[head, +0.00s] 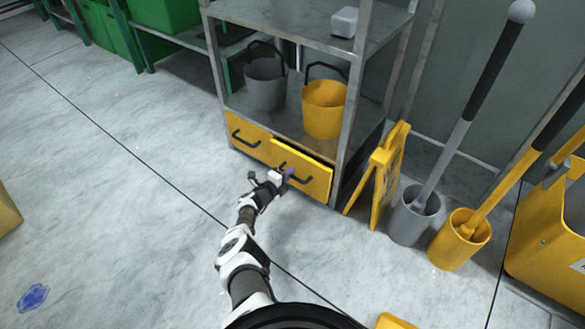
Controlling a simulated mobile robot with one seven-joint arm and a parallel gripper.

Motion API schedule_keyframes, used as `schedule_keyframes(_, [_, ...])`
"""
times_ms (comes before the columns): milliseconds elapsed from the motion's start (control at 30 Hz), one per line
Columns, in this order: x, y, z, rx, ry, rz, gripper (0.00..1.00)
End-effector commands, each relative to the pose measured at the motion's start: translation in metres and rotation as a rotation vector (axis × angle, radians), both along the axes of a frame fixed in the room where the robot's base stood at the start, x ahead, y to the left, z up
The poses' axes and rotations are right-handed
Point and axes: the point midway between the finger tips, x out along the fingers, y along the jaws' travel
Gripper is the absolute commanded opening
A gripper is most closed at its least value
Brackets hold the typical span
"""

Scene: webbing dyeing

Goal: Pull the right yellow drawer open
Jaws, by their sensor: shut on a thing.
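The right yellow drawer (315,180) is at the bottom of a grey metal shelf unit in the head view. Its front stands a little forward of the left yellow drawer (243,133), with a dark gap along its top edge. It has a dark bar handle (303,180). My gripper (288,174) is at the left part of this handle and is shut on it. The gripper hides that end of the handle and part of the drawer front.
A grey bucket (264,88) and a yellow bucket (323,110) stand on the shelf above the drawers. A yellow floor sign (384,170) stands close to the right. Beyond it are brushes in grey (408,222) and yellow (455,247) holders.

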Motion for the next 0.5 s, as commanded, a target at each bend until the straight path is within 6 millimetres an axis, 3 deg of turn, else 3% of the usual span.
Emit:
schedule_keyframes(100, [-0.022,0.017,0.007,-0.003,0.003,0.004,0.00])
schedule_keyframes(500, [-0.104,0.076,0.005,-0.002,0.003,0.005,0.00])
